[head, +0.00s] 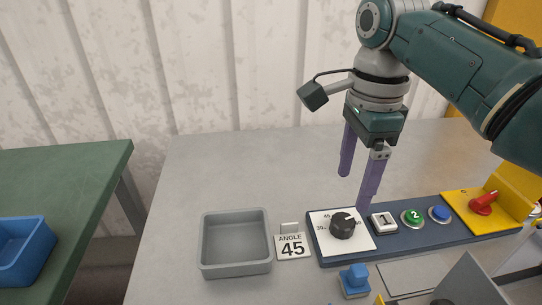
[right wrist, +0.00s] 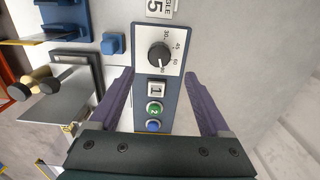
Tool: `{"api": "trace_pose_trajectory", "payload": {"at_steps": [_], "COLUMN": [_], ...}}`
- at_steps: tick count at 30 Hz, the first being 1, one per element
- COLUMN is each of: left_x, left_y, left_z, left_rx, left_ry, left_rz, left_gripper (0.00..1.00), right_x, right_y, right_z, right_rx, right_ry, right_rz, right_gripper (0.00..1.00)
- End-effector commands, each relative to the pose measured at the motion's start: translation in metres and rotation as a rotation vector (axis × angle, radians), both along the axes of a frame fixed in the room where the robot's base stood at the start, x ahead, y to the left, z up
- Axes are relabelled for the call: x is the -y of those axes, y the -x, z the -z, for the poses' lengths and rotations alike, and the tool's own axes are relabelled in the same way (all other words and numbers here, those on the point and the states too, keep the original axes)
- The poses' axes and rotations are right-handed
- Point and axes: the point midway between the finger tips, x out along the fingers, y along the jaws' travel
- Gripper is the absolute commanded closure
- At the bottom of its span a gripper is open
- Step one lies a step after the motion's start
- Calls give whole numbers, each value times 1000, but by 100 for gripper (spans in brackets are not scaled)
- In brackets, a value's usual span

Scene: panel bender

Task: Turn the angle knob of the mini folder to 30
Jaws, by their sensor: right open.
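The angle knob (head: 342,225) is a black round knob on a white dial plate (head: 322,246) marked 30, 45, 60 and 90. Its white mark appears to point near 90. In the right wrist view the knob (right wrist: 159,56) lies ahead of the fingertips. My right gripper (head: 356,188) is open, its purple fingers pointing down above and behind the panel; it is empty and apart from the knob. In the right wrist view the gripper (right wrist: 159,75) has its fingers on either side of the panel strip. My left gripper is not in view.
An ANGLE 45 card (head: 292,246) and a grey tray (head: 236,269) stand left of the dial. Switch 1 (head: 384,223), green button 2 (head: 412,218), a blue button (head: 439,214) and a red knob (head: 483,203) are to the right. A blue block (head: 355,280) is in front.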

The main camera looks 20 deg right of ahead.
Motion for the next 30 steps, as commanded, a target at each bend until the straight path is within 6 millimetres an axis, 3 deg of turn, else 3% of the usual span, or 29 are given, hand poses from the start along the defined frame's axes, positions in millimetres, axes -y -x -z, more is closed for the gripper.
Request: {"api": "trace_pose_trajectory", "payload": {"at_steps": [6, 12, 25, 30], "left_x": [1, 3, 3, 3], "left_y": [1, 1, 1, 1], "left_z": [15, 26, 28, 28], "left_rx": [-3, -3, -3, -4], "left_ry": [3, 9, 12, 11], "left_rz": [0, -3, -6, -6], "left_gripper": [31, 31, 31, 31], "right_x": [0, 0, 0, 0], "right_y": [1, 1, 1, 1], "right_z": [46, 76, 85, 85], "right_rx": [-4, -1, 1, 1], "right_ry": [0, 2, 1, 1], "right_rz": [-1, -3, -3, -4], "right_gripper": [19, 19, 20, 40]}}
